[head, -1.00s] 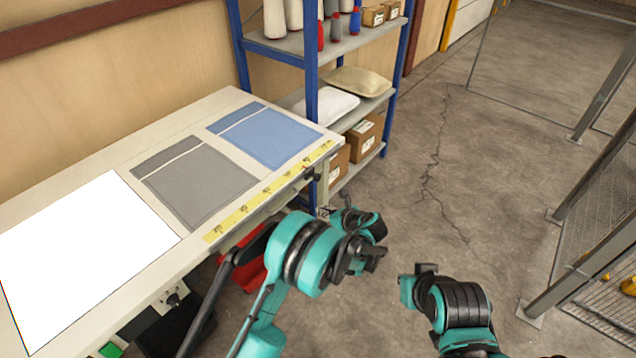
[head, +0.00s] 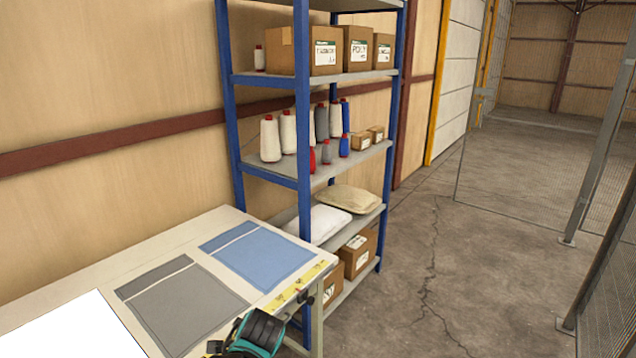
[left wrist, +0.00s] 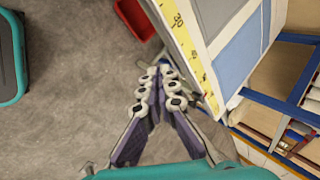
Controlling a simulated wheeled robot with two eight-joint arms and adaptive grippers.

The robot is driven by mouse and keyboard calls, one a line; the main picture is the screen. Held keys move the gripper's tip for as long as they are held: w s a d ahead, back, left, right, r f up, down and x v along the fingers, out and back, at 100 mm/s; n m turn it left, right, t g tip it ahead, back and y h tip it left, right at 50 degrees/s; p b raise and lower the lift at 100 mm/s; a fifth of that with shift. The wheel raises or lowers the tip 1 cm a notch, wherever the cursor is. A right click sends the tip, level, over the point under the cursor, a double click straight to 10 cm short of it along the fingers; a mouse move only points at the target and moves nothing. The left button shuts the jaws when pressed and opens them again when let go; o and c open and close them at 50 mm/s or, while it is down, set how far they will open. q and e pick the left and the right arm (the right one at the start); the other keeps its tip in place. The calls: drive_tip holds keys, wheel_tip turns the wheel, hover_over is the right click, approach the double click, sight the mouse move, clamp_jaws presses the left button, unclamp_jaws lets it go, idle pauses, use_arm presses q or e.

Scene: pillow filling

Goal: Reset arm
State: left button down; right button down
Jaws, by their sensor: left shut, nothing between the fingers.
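My left gripper (left wrist: 161,74) shows in the left wrist view. Its two fingers meet at the tips, and nothing is between them. It hangs over bare floor, beside the edge of the worktable (left wrist: 205,82). In the head view only a teal and black part of my arm shows at the bottom edge, in front of the table; no fingertips can be made out there. My right gripper is not in view.
On the worktable (head: 75,270) lie a blue fabric panel (head: 257,255), a grey one (head: 183,308) and a white sheet (head: 70,330). A blue shelf rack (head: 303,130) holds boxes, thread cones and pillows. Open floor (head: 400,300) lies to the right.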

use_arm(q)
drive_tip(key=s+a+n+h, duration=0.2)
drive_tip(key=s+n, duration=1)
drive_tip(key=s, duration=0.5)
drive_tip(key=shift+s+a+f+t+h, duration=0.15)
drive_tip(key=shift+a+f+t+h, duration=0.05)
drive_tip(key=shift+a+t+h, duration=0.2)
